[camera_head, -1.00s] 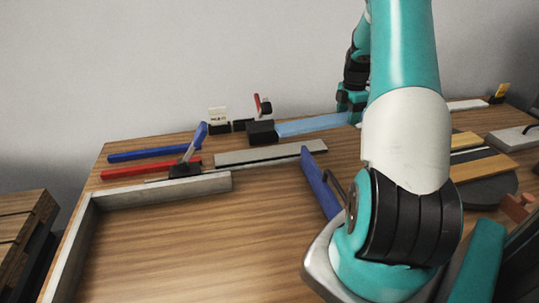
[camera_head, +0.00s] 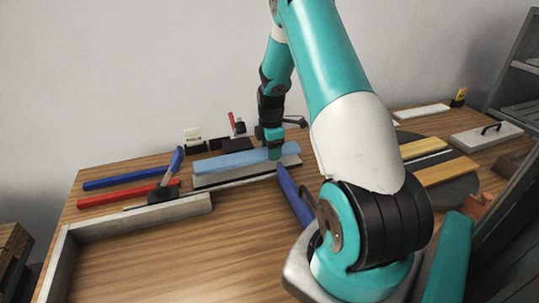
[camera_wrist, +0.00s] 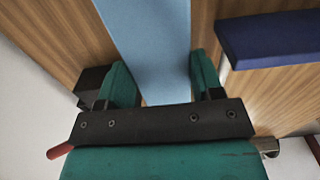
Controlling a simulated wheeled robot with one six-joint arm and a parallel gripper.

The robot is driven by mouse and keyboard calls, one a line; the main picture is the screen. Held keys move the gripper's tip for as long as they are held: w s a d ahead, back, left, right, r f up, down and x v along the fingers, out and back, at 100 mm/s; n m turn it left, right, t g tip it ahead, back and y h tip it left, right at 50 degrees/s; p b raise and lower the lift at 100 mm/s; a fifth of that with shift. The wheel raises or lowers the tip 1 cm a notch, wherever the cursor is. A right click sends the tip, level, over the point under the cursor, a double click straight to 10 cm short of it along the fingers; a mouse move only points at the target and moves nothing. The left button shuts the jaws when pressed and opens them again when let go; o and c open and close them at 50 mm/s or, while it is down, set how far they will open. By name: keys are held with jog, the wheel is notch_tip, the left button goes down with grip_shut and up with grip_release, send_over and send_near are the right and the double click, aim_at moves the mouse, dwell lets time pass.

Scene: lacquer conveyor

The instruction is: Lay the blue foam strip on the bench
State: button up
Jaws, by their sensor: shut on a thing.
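The light blue foam strip (camera_head: 230,161) is long and flat, and it runs left from my gripper (camera_head: 274,153) in the head view. My gripper is shut on it near its right end. In the wrist view the strip (camera_wrist: 148,40) passes between the two fingers of my gripper (camera_wrist: 165,85). The strip overlaps a grey bar (camera_head: 245,178) on the wooden bench (camera_head: 170,250). I cannot tell whether it touches that bar or hangs above it.
A dark blue bar (camera_head: 294,195) lies right of the grey bar. Blue (camera_head: 127,178) and red (camera_head: 125,193) bars, a blue-handled tool (camera_head: 168,180) and an L-shaped rail (camera_head: 150,210) are at left. A black block (camera_head: 236,145) stands behind the strip. The front middle bench is clear.

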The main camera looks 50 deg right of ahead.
aim_at(270, 164)
jog(key=shift+a+f+p, duration=0.1)
jog(key=shift+f+p, duration=0.35)
jog(key=shift+f, duration=1.35)
jog(key=shift+f, duration=0.15)
jog(key=o, duration=1)
jog(key=shift+c, duration=0.2)
notch_tip(270, 164, up, 12)
jog(key=shift+r+b, duration=0.2)
jog(key=shift+b, duration=0.65)
jog(key=shift+a, duration=0.1)
